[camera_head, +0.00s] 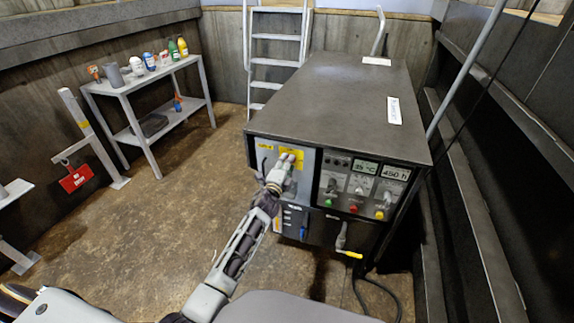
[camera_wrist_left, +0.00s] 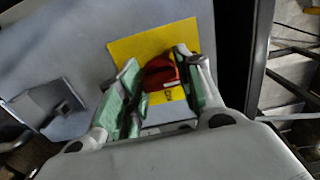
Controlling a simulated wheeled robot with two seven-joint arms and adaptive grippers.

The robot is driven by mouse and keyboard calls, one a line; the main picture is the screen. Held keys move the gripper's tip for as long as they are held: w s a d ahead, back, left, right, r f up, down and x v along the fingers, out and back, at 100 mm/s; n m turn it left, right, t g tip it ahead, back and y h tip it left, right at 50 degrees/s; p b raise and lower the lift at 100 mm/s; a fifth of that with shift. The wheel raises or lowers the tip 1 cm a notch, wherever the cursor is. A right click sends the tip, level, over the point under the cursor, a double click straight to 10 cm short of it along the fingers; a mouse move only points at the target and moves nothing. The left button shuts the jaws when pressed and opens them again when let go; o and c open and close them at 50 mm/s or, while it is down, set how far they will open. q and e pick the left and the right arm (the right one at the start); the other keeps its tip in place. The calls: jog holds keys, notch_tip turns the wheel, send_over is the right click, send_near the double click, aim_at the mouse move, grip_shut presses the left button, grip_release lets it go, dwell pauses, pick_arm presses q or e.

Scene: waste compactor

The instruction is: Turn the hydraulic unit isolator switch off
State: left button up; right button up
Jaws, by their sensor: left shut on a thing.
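The hydraulic unit (camera_head: 335,100) is a dark grey cabinet with a control panel on its front. Its isolator switch is a red handle (camera_wrist_left: 161,73) on a yellow plate (camera_wrist_left: 150,42), seen in the left wrist view. The yellow plate also shows in the head view (camera_head: 297,154), partly behind my gripper. My left gripper (camera_head: 283,170) is at the panel's left part. In the left wrist view its green-padded fingers (camera_wrist_left: 158,85) are on both sides of the red handle, shut on it. The handle's lower part is hard to make out. My right gripper is not in view.
Gauges, a lit display (camera_head: 395,172) and coloured buttons sit right of the switch. A yellow-tipped lever (camera_head: 348,253) juts out below. A shelf table (camera_head: 150,78) with bottles stands at the back left. Dark rails line the right side.

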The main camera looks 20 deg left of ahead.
pick_arm(q)
jog(key=o, duration=1)
jog(key=shift+a, duration=0.1)
jog(key=shift+s, duration=0.1)
jog(key=shift+s, duration=0.1)
jog(key=shift+s+a, duration=0.15)
jog(key=shift+s, duration=5.65)
